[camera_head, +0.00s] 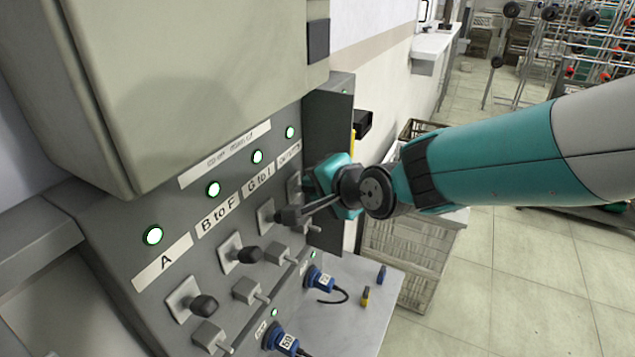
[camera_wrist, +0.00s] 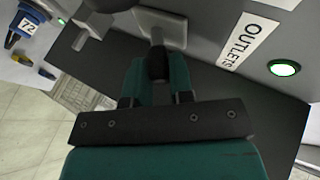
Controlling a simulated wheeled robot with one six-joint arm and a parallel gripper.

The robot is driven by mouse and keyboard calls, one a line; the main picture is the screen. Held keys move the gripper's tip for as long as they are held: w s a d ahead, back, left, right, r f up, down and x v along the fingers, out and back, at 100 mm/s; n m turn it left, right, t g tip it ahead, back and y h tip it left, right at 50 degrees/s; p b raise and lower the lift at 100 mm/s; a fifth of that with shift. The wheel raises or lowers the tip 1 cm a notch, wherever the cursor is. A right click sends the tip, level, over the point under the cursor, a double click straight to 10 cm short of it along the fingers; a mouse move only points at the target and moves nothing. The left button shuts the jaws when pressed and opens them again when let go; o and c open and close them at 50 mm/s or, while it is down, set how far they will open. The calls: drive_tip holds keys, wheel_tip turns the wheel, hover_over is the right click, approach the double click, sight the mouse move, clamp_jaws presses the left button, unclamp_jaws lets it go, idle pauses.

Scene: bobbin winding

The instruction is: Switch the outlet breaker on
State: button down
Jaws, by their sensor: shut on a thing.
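The outlet breaker is a lever on a light plate (camera_wrist: 166,28) beside the label "OUTLETS" (camera_wrist: 249,40) in the wrist view. My gripper (camera_wrist: 158,72) is shut on its dark handle (camera_wrist: 157,60), with a teal finger on each side. The round lamp (camera_wrist: 284,69) by that label glows green. In the head view my gripper (camera_head: 328,183) is at the far right end of the breaker row and hides most of this lever. The outlet lamp (camera_head: 290,132) is lit green there too.
The grey panel has more levers with dark knobs, such as the one under A (camera_head: 204,305), and lit green lamps (camera_head: 153,235). Blue plugs (camera_head: 320,281) sit low on the panel. A grey shelf (camera_head: 345,325) and crates (camera_head: 405,255) stand below right.

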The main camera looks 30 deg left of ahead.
drive_tip(key=c, duration=1)
unclamp_jaws()
drive_tip(key=shift+a, duration=0.1)
drive_tip(key=b+v, duration=0.7)
drive_tip(key=v, duration=1)
drive_tip(key=shift+r, duration=0.2)
drive_tip(key=shift+s, duration=0.15)
